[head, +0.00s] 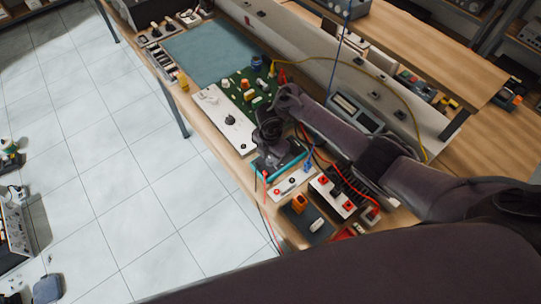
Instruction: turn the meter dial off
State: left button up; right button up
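The meter (292,157) is a teal-edged, dark-faced box lying on the workbench, with a red lead and a dark lead at its near end. My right arm reaches in from the right. Its dark gripper (268,139) points down over the meter's far part. The gripper hides the dial, so I cannot see the dial's setting. I cannot tell whether the fingers touch it, or whether they are open or shut. My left gripper is not in view.
A white panel with a black knob (229,118) and a green circuit board (250,90) lie beyond the meter. A white terminal strip (291,182) and a block with red parts (334,195) lie nearer. A blue-green mat (212,52) is clear. Tiled floor lies left.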

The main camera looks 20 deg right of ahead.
aim_at(270, 159)
jog(key=shift+o, duration=1)
notch_tip(270, 159, up, 8)
jog(key=shift+f+p, duration=0.1)
jog(key=shift+p, duration=0.95)
